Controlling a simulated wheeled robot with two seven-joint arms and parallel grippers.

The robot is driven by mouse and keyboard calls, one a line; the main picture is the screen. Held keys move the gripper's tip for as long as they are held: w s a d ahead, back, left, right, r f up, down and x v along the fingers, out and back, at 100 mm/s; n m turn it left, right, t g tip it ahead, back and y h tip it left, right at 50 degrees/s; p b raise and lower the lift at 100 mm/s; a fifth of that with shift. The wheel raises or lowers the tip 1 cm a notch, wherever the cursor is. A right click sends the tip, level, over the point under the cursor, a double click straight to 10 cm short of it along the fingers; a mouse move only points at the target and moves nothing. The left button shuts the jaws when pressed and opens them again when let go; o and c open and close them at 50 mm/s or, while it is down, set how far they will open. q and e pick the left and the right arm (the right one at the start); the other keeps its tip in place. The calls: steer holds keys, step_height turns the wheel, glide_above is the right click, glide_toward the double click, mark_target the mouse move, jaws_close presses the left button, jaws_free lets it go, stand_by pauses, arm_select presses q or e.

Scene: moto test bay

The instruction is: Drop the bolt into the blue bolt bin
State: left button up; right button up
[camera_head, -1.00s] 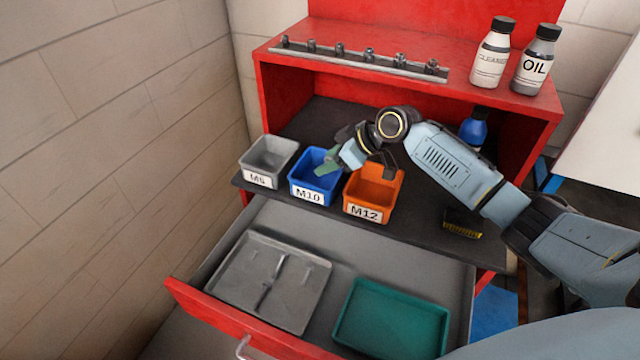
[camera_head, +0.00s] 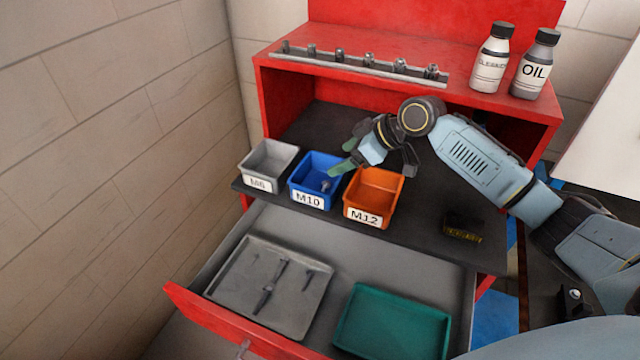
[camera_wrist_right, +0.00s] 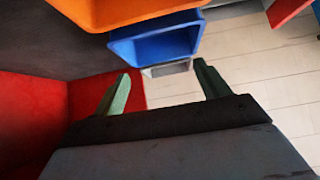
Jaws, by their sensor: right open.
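The blue M10 bin (camera_head: 309,199) stands between the grey and orange bins on the dark shelf. A small grey bolt (camera_head: 326,185) lies inside the blue bin, near its right side. My right gripper (camera_head: 345,157) is open and empty, with its green fingers above the right back edge of the blue bin. In the right wrist view my open right gripper (camera_wrist_right: 162,86) has nothing between its fingers, and the blue bin (camera_wrist_right: 155,47) is ahead of it. The bin's inside is not clear there. My left gripper is not in view.
The grey M8 bin (camera_head: 258,183) is left of the blue bin, the orange M12 bin (camera_head: 364,214) right. Below, an open drawer holds a grey tray (camera_head: 240,289) and a green tray (camera_head: 392,322). Two bottles (camera_head: 490,62) (camera_head: 536,66) stand on the red cabinet top.

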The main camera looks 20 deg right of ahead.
steer(key=v, duration=0.8)
steer(key=shift+s+r, duration=0.1)
steer(key=shift+r, duration=0.05)
